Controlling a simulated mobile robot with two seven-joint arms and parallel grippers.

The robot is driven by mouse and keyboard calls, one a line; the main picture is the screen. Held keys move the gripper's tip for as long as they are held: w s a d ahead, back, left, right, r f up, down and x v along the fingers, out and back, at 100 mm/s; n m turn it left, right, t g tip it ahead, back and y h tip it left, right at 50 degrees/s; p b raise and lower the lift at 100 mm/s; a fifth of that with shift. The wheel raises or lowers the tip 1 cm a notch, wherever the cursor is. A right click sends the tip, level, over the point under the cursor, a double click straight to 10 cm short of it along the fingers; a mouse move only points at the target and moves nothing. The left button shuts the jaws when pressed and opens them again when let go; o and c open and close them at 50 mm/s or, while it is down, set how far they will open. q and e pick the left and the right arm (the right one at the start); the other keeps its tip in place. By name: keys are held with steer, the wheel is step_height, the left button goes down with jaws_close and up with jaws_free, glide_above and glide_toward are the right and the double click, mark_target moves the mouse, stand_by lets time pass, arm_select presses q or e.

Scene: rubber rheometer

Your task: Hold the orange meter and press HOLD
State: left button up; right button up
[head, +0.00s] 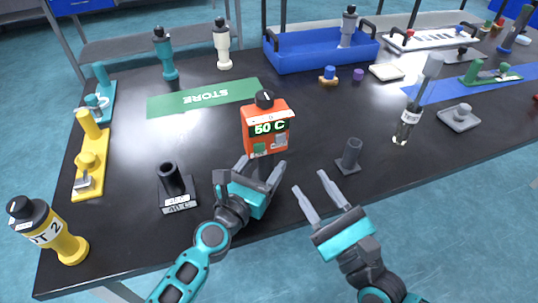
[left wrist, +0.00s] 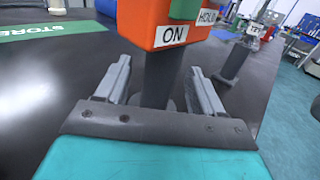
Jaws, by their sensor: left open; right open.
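The orange meter (head: 267,128) stands upright on the black table, its display reading 50 C. In the left wrist view the meter (left wrist: 148,18) shows labels ON and HOLD (left wrist: 207,17) above a dark post (left wrist: 160,75). My left gripper (head: 264,168) is open, its fingers on either side of the post, below the orange body; gaps show between fingers and post. My right gripper (head: 308,188) is open and empty, to the right of the meter, near the table's front.
A black holder labelled 40 C (head: 177,190) stands left of my left gripper. A green STORE mat (head: 205,97) lies behind, bare.

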mark_target(270, 156)
arm_select(q)
steer(key=shift+x, duration=1.8)
steer(key=shift+c, duration=0.2)
steer(key=c, duration=1.1)
steer(key=shift+c, duration=0.2)
arm_select(e)
jaws_close()
